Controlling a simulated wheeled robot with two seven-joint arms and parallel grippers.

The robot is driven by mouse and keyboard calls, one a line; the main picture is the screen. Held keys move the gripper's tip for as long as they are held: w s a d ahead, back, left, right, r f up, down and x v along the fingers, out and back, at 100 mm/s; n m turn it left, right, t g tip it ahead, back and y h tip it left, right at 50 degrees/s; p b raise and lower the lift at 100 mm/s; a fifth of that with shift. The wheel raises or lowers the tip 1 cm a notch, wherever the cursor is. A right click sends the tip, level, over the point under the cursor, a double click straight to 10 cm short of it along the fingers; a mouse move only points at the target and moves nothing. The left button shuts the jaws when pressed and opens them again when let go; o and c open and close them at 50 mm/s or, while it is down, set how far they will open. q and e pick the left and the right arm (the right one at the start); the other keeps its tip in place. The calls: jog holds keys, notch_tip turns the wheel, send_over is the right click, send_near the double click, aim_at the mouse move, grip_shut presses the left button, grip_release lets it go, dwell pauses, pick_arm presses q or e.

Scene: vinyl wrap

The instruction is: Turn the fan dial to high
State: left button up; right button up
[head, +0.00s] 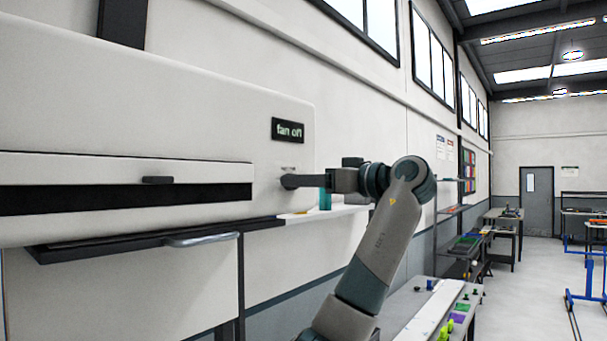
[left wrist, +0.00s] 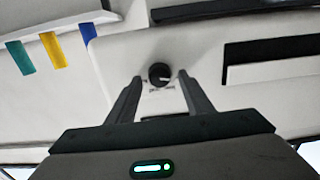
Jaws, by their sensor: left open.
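The fan dial (left wrist: 159,74) is a round black knob with a pale pointer mark on the white machine's face in the left wrist view. My left gripper (left wrist: 160,78) is open, with one finger on each side of the dial and a small gap on both sides. In the head view my left gripper (head: 289,182) is at the machine's right end and hides most or all of the dial. A small dark display (head: 288,130) above it shows pale text that seems to read "fan off". My right gripper is not in view.
The white machine (head: 210,90) has a long dark slot, a small handle (head: 158,180) and a grey bar handle (head: 203,239) below. A shelf (head: 345,213) runs behind my arm. A workbench (head: 420,302) with small coloured items stands at lower right. The floor beyond is open.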

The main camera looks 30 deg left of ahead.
pick_arm(q)
jog(key=shift+a, duration=0.1)
jog(key=c, duration=1)
